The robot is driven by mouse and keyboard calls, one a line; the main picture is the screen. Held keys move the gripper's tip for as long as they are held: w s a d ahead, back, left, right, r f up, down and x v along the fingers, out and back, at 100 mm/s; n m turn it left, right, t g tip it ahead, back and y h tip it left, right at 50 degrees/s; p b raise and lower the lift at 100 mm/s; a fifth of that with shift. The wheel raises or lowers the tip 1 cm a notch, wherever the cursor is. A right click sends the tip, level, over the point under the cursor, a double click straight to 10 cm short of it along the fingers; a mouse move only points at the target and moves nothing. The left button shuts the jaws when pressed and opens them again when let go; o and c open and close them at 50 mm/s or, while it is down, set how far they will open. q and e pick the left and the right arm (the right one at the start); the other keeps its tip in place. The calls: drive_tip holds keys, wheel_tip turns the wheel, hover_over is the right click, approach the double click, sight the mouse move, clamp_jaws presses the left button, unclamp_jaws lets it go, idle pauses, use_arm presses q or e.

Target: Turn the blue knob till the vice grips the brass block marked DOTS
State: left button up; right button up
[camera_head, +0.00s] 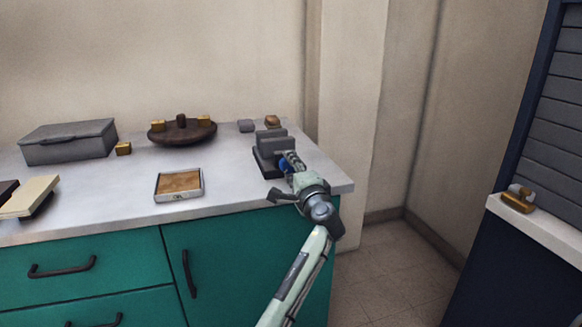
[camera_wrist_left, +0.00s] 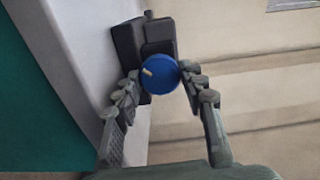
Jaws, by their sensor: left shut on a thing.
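The grey vice (camera_head: 268,158) stands near the right end of the worktop, its dark jaws facing up. Its blue knob (camera_head: 284,166) is partly hidden by my left gripper (camera_head: 287,163). In the left wrist view the blue knob (camera_wrist_left: 160,77) has a pale mark left of its middle. My left gripper (camera_wrist_left: 160,72) is shut on the knob, one finger on each side. Several small brass blocks show: one by the grey box (camera_head: 123,148) and two on the round brown stand (camera_head: 181,136). No DOTS marking is readable, and I cannot tell whether a block is between the jaws.
A shallow tray (camera_head: 179,198) with a brown inside lies at the worktop's front. A grey block (camera_head: 246,126) and a brownish block (camera_head: 272,120) sit behind the vice. A cream board (camera_head: 28,197) lies at left. A brass-coloured object (camera_head: 518,201) rests on the right ledge.

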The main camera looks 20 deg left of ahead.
use_arm(q)
drive_tip(key=o, duration=1.2)
drive_tip(key=shift+c, duration=0.2)
drive_tip(key=shift+s+d, duration=0.1)
